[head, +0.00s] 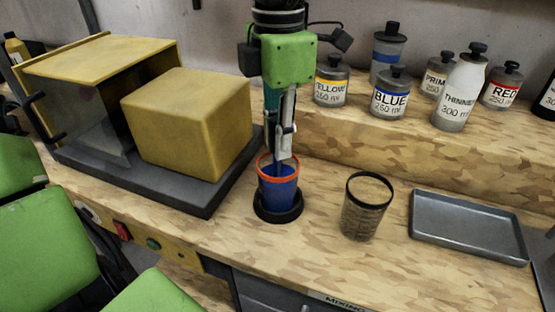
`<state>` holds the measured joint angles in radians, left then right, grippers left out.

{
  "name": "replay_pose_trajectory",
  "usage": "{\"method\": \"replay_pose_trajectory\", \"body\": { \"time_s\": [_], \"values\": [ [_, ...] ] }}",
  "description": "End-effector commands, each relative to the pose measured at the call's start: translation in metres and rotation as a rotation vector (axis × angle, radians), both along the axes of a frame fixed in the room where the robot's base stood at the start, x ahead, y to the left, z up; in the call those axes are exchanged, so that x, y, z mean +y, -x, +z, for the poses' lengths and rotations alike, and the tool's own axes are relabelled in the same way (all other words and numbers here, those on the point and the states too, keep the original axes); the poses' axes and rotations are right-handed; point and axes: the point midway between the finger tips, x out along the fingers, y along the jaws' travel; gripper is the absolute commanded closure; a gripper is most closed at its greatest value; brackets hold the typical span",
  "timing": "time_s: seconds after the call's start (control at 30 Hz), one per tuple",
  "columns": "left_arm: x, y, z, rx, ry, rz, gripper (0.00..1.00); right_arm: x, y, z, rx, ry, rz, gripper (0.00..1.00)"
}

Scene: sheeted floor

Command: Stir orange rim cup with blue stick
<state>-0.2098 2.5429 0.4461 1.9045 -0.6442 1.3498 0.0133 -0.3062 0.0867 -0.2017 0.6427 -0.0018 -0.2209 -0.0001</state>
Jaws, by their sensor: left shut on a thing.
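The orange rim cup (277,191) stands upright on a round black base on the wooden bench, near the middle of the head view. It looks blue below its orange rim. My left gripper (283,156) points straight down just above the cup's mouth. It is shut on the blue stick (279,168), of which only a short dark blue part shows below the fingers, at the cup's opening. The stick's lower end is hidden in the cup, and the fingers hide its upper part. My right gripper is not in view.
A black-rimmed clear cup (362,212) stands to the right, with a grey tray (468,227) beyond it. A yellow block (188,124) on a dark slab is close on the left. Several labelled bottles, including the blue one (390,101), stand on the raised shelf behind.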

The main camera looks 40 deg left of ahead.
Motion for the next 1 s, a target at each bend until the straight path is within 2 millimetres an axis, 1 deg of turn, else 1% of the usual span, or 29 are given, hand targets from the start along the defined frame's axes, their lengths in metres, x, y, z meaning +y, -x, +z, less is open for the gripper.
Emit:
{"method": "replay_pose_trajectory", "body": {
  "time_s": [0.03,0.13,0.7,1.0],
  "values": [
    [0.000,0.000,0.006,-0.001,0.000,0.000,1.00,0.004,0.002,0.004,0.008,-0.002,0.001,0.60],
    [0.000,0.000,0.015,-0.001,0.000,0.000,1.00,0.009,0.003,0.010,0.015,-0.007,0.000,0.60],
    [0.000,0.000,0.063,-0.001,0.000,-0.001,1.00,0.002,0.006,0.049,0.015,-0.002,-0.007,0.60],
    [0.000,0.000,0.087,-0.001,-0.001,-0.001,1.00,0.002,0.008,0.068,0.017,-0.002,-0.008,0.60]
  ]
}}
